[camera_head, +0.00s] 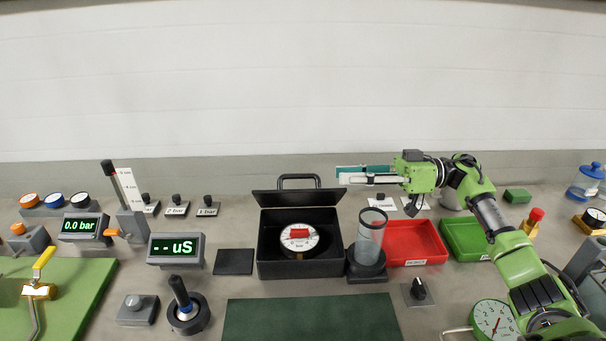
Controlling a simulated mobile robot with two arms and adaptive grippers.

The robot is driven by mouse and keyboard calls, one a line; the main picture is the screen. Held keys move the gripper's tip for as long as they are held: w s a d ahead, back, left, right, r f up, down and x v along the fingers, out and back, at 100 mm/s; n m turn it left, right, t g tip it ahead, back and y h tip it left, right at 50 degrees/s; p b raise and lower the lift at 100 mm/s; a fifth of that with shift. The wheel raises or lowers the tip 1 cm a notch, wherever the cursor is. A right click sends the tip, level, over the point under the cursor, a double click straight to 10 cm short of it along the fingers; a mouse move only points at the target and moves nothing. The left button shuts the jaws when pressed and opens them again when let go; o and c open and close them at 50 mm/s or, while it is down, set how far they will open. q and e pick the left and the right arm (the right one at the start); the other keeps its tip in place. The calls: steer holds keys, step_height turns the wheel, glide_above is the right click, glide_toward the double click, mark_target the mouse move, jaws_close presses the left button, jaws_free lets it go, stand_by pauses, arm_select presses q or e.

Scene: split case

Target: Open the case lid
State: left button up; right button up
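The black case (265,257) stands on the bench at the middle. Its lid (275,199) is up at the back edge, with the handle (298,177) at its top, so the inside is visible. A round white dial gauge (299,237) with a red patch sits inside the case. My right gripper (342,174) is above and to the right of the lid, pointing left, apart from the case. Its fingers show edge-on with teal and white parts, and I cannot tell whether they are open. My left gripper is not in view.
A clear cylinder (370,236) on a black base stands close to the case's right side. A red tray (416,243) and a green tray (467,240) lie beyond it. A dark pad (234,262) is at the left and a dark green mat (310,318) in front.

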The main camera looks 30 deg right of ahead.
mark_target(308, 175)
steer(key=p+x, duration=0.1)
steer(key=x, duration=0.8)
steer(key=shift+w+a+p, duration=0.1)
steer(key=shift+p, duration=0.25)
steer(key=shift+w+a, duration=0.15)
steer(key=shift+a, duration=0.1)
steer(key=shift+c, duration=0.4)
jaws_close()
